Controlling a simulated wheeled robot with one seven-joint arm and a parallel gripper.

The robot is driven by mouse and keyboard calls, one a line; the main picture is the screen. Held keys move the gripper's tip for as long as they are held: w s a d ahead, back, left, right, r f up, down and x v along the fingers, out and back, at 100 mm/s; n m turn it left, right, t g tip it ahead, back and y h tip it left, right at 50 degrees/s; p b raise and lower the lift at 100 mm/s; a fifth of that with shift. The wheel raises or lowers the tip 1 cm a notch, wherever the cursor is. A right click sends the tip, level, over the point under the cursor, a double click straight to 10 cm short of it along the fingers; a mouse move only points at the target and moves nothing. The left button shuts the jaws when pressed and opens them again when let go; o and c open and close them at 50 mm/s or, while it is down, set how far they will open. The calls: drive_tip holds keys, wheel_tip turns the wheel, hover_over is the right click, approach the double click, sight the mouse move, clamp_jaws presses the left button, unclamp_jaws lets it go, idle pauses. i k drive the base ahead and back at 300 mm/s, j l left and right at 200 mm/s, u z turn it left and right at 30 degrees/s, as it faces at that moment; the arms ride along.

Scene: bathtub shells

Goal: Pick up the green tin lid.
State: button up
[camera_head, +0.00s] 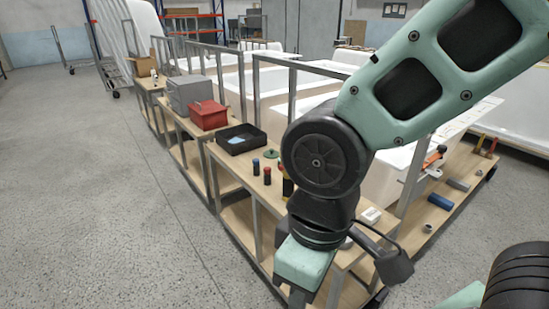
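The green tin lid (272,154) is a small green disc lying on the wooden bench top, just right of the black tray. It looks flat and nothing covers it. My gripper (305,268) hangs at the bottom middle, nearer the camera than the lid and apart from it. Its fingertips are not clear against the bench legs, so I cannot tell whether it is open or shut.
The black tray (241,138), a red box (208,115) and a grey case (185,95) stand along the bench. White bathtub shells lie behind the metal posts. The floor at left is clear.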

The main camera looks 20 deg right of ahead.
sight(271, 153)
drive_tip(key=i+j+z, duration=0.15)
drive_tip(key=j, duration=0.25)
drive_tip(key=j+z, duration=0.15)
drive_tip(key=j, duration=0.2)
drive_tip(key=i+j+z, duration=0.15)
drive_tip(key=j, duration=0.25)
drive_tip(key=i+j+z, duration=0.3)
drive_tip(key=i+j, duration=0.2)
drive_tip(key=j, duration=0.15)
drive_tip(key=i+j+z, duration=0.15)
drive_tip(key=j, duration=0.25)
drive_tip(key=i+j+z, duration=0.1)
drive_tip(key=i+j, duration=0.15)
drive_tip(key=j, duration=0.15)
drive_tip(key=i+j+z, duration=0.2)
drive_tip(key=i+j, duration=0.3)
drive_tip(key=i+j+z, duration=0.15)
drive_tip(key=i+j, duration=0.35)
drive_tip(key=j, duration=0.2)
